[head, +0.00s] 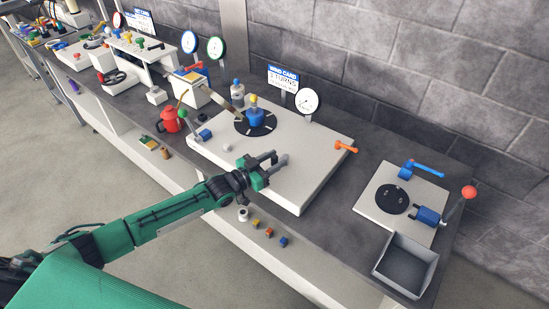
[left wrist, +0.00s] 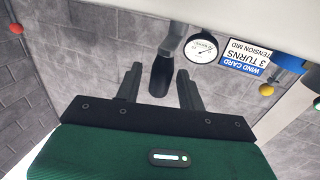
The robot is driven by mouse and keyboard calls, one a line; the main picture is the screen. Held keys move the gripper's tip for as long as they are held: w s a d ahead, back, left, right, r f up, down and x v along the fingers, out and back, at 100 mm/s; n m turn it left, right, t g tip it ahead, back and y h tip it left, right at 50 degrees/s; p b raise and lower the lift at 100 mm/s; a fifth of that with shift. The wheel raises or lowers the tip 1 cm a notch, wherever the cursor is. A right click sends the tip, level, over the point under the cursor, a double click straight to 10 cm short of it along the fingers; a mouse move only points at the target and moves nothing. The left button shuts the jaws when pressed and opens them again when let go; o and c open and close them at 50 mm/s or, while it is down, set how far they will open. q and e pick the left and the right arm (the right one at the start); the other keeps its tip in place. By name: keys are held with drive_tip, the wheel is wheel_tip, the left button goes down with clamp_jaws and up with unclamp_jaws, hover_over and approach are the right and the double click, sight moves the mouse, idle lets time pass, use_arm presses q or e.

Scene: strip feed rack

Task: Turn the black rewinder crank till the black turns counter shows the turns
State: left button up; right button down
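The black turns counter (head: 308,101) is a round white dial with a black rim on the back edge of the white rewinder base (head: 310,150); it also shows upside down in the left wrist view (left wrist: 201,49). I cannot read its needle clearly. A black handle (left wrist: 162,77), apparently the rewinder crank, stands between the fingers in the left wrist view, with gaps on both sides. In the head view I cannot make it out clearly near the gripper. My left gripper (head: 276,163) is open over the base's front part. My right gripper is not in view.
A card (head: 283,78) reading "WIND CARD 3 TURNS TENSION MID" stands beside the dial. An orange lever (head: 345,147), a grey bin (head: 405,265) and a red-knobbed lever (head: 469,192) are to the right.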

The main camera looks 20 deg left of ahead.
use_arm(q)
drive_tip(key=shift+w+d, duration=0.1)
drive_tip(key=shift+w, duration=0.05)
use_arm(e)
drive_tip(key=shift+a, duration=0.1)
use_arm(q)
clamp_jaws()
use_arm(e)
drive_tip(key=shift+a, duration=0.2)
use_arm(q)
drive_tip(key=shift+d, duration=0.1)
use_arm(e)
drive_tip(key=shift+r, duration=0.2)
